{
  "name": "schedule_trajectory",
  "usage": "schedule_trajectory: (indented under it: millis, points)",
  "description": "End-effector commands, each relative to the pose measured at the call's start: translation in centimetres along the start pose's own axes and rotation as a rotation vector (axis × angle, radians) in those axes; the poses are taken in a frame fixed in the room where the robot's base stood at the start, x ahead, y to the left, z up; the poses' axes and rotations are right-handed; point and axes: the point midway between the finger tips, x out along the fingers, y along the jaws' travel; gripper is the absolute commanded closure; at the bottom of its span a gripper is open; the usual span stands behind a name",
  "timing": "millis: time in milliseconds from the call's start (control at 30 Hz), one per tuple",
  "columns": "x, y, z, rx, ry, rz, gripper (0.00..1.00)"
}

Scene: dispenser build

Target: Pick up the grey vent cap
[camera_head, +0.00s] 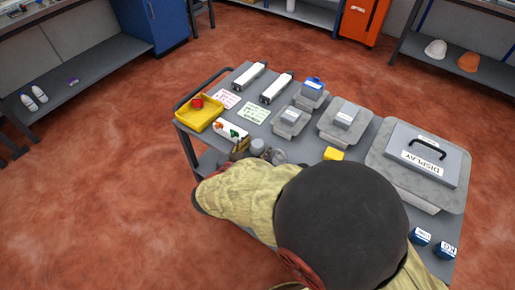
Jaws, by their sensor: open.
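A small grey round piece (258,145), which looks like the grey vent cap, sits near the left front edge of the grey cart top (305,148). My arm's khaki sleeve and black joint cover reach across the front of the cart and hide part of this area. My gripper (256,153) is mostly hidden behind the sleeve. Dark finger-like parts show close to the grey piece, and the jaws are open. I cannot tell whether they touch it. Another greyish round part (278,156) is just right of it.
A yellow tray (199,116) with a red part stands at the cart's left end. Red floor left is clear.

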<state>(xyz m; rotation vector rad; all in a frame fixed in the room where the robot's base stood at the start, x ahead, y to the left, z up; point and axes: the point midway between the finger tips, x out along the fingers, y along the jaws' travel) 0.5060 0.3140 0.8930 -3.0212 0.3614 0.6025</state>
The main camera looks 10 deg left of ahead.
Motion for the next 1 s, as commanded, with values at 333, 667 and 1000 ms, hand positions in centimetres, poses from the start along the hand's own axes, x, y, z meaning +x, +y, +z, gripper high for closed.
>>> schedule_trajectory:
  millis: [333, 667, 1000]
  points:
    - [-0.07, -0.03, -0.06, 0.0, 0.0, -0.001, 0.61]
    - [-0.07, -0.04, -0.05, 0.0, 0.0, -0.001, 0.8]
    - [-0.16, -0.04, -0.28, 0.0, 0.0, -0.001, 0.81]
